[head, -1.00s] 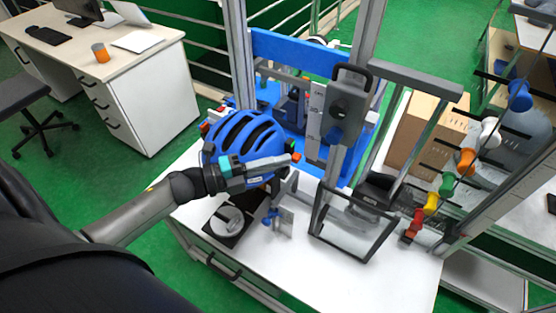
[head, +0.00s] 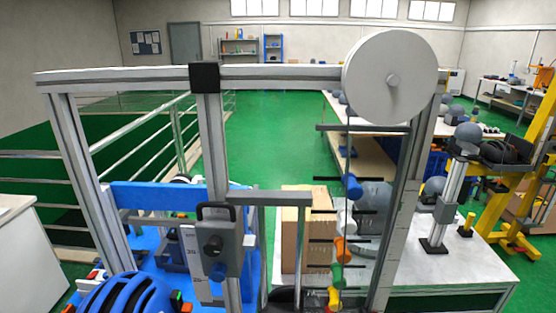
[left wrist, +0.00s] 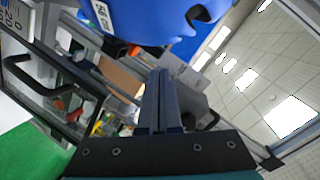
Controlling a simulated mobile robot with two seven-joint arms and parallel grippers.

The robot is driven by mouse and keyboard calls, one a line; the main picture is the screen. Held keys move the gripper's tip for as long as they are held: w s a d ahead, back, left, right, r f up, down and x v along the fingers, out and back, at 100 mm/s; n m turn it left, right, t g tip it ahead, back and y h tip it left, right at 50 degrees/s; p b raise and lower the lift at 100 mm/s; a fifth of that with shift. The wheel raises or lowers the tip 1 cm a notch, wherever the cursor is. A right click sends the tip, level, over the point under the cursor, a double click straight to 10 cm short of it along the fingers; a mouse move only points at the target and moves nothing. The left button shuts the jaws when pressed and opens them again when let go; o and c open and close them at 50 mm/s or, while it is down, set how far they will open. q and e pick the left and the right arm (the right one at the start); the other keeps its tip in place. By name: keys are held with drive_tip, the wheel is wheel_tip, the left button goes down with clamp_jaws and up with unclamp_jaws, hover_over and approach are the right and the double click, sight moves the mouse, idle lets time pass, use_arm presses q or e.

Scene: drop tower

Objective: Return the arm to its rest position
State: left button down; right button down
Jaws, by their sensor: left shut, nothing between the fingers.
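My left gripper (left wrist: 160,75) shows in the left wrist view with its two dark fingers pressed together and nothing between them. A blue helmet (left wrist: 150,18) fills the top of that view, close beyond the fingertips; whether they touch it I cannot tell. In the head view the same helmet (head: 128,296) shows at the bottom left, cut off by the frame edge. My left arm is out of the head view. My right arm and gripper are in neither view.
The drop tower's metal frame (head: 210,150) stands close in front, with a large white wheel (head: 390,80) at its top right. A grey carriage (head: 215,245) hangs on its column. A cardboard box (head: 305,235) stands behind. Green floor (head: 260,130) lies open beyond.

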use_arm(q)
drive_tip(key=s+d+f+n+g, duration=0.2)
drive_tip(key=s+d+n+g, duration=0.3)
drive_tip(key=s, duration=0.4)
drive_tip(key=s+d+f+n+g, duration=0.2)
drive_tip(key=s+f+n+g, duration=0.15)
drive_tip(key=s+g, duration=0.45)
drive_tip(key=s+f+b, duration=0.2)
drive_tip(key=f+b, duration=0.2)
drive_tip(key=f, duration=1.1)
drive_tip(key=s+f+b, duration=0.2)
drive_tip(key=f+b, duration=0.2)
drive_tip(key=f, duration=1.1)
drive_tip(key=s+a+f+b, duration=0.2)
drive_tip(key=s+f+b, duration=0.4)
drive_tip(key=s+f, duration=0.9)
wheel_tip(320, 180, down, 4)
drive_tip(key=shift+s+a+f+g, duration=0.15)
drive_tip(key=shift+s+f+g, duration=0.1)
drive_tip(key=shift+g, duration=0.15)
